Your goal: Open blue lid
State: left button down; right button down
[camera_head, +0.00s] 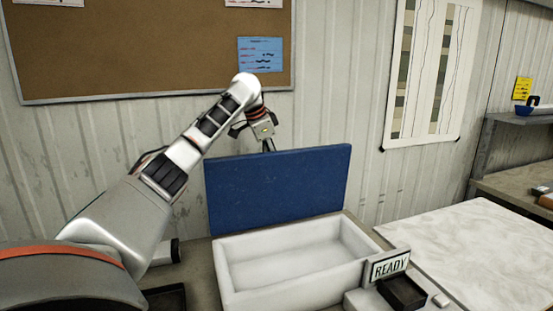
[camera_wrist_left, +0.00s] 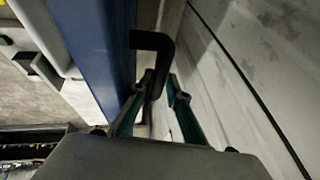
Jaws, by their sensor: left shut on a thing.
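The blue lid (camera_head: 278,190) stands upright along the back edge of an open white box (camera_head: 262,294). The box's inside is bare. My left gripper (camera_head: 268,145) is at the lid's top edge, partly hidden behind it. In the left wrist view, the lid (camera_wrist_left: 100,40) shows edge-on with a dark bent handle (camera_wrist_left: 151,41) on its far face. The left gripper's fingers (camera_wrist_left: 161,88) are shut on this handle near its lower bend. My right gripper is in neither view.
A READY sign (camera_head: 390,266) and a small dark tray (camera_head: 403,292) stand at the box's right front corner. A pale marbled slab (camera_head: 480,250) lies to the right. The corrugated wall (camera_head: 340,100) is close behind the lid and my left gripper.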

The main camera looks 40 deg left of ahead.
pick_arm(q)
jog(key=shift+w+a, duration=0.15)
jog(key=shift+a, duration=0.75)
jog(key=c, duration=2.1)
grip_release()
jog(key=shift+o, duration=0.7)
jog(key=shift+w+a+f, duration=0.25)
jog(key=shift+f, duration=0.2)
jog(key=shift+s+d, duration=0.1)
jog(key=shift+s, duration=0.05)
jog(key=shift+f, duration=0.2)
jog(key=v, duration=1.2)
jog(key=shift+d+r, duration=0.2)
jog(key=shift+r, duration=0.05)
